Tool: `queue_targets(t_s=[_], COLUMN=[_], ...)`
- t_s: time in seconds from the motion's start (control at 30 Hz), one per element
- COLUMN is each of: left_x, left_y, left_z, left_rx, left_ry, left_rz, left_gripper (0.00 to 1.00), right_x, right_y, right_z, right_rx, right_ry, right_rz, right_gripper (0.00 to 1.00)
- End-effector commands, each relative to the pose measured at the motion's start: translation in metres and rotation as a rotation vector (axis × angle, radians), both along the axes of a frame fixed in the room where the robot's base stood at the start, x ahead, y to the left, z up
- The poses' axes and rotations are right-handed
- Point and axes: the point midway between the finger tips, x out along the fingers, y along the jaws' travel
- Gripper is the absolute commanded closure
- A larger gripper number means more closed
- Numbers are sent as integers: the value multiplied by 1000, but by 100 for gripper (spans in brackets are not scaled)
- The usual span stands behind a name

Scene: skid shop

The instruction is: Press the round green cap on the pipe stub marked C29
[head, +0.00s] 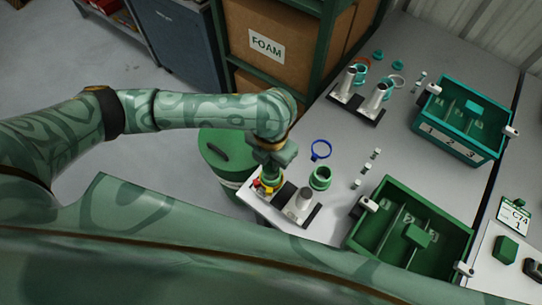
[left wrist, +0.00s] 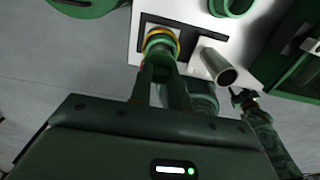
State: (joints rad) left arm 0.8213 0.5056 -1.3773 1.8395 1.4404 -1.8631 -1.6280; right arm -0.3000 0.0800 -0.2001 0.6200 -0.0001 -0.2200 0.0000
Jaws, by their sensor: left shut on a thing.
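My left gripper (head: 268,177) points down over the left of two pipe stubs on a white-and-black plate (head: 315,222). It is shut on a round green cap (left wrist: 160,40), mostly hidden by the fingers. A yellow ring (left wrist: 150,34) shows around the cap's base, with yellow and red bits beside it in the head view. I cannot tell how far the cap sits on the stub. The bare grey stub (head: 303,201) stands to the right. No C29 mark is readable.
A green ring-shaped part (head: 320,178) and a blue ring (head: 320,150) lie behind the plate. A green divided tray (head: 375,215) stands to the right, a teal one (head: 455,148) farther back. Two more stubs (head: 360,95) stand at the back. A green drum (head: 225,150) is left of the bench.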

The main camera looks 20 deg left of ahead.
Motion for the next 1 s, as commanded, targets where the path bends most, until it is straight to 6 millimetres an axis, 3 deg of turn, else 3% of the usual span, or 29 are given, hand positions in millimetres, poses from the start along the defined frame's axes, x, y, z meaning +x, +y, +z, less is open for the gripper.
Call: queue_targets(t_s=[1.0], left_x=[0], left_y=[0], left_z=[-6], left_rx=[0], left_ry=[1], left_rz=[0], left_gripper=[100], right_x=[1], right_y=[0], right_z=[5], right_rx=[0], right_ry=[-2], right_rz=[0], right_gripper=[55])
